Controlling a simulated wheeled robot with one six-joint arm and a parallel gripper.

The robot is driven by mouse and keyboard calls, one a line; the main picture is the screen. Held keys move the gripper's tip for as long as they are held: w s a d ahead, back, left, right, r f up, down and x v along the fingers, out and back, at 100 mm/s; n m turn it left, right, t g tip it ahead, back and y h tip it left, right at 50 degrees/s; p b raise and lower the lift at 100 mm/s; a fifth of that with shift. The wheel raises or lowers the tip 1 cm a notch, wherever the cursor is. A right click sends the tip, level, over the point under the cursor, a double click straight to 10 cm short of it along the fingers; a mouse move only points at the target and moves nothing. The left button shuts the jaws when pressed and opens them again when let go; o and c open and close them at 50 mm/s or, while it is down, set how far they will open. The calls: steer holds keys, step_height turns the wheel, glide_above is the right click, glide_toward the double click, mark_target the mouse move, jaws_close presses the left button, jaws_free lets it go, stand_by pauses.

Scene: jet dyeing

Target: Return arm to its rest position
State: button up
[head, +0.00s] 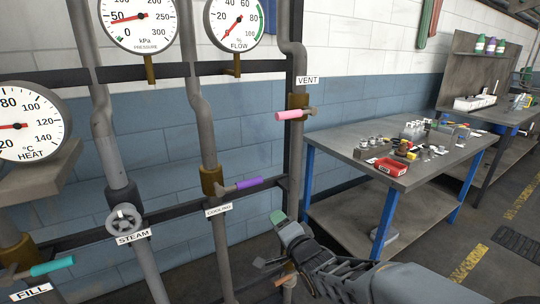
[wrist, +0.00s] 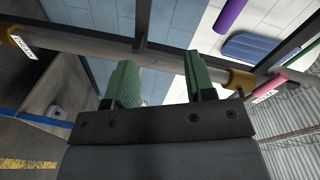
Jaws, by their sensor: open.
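My gripper (head: 274,240) is low in the head view, in front of the vertical pipe that carries the pink vent lever (head: 295,115). My arm reaches in from the lower right. In the wrist view my gripper (wrist: 163,80) shows two green finger pads spread apart, with nothing held between them. A pipe runs across behind the fingers. The vent lever also shows in the wrist view (wrist: 270,86), right of the fingers and apart from them. A brass valve (head: 286,280) low on the vent pipe is partly hidden by my gripper.
The purple cooling lever (head: 236,186), steam handwheel (head: 125,219) and teal fill lever (head: 52,265) are on pipes to the left. A workbench (head: 340,143) with a red tray (head: 390,166) and small items stands right. Some floor shows beyond my arm.

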steer(key=s+d+f+n+g+h+p, duration=0.4)
steer(key=s+d+n+g+h, duration=0.2)
steer(key=s+d+n+g, duration=0.15)
steer(key=s+d+r+n+g+p, duration=0.1)
steer(key=s+d+r+g+p, duration=0.3)
steer(key=s+r+p, duration=0.5)
step_height(320, 180, up, 3)
steer(key=shift+s+d+r+h, duration=0.15)
steer(key=shift+s+d+h, duration=0.25)
steer(key=shift+s+d, duration=0.35)
steer(key=shift+s+a+n, duration=0.1)
steer(key=shift+n, duration=0.15)
steer(key=shift+c, duration=0.2)
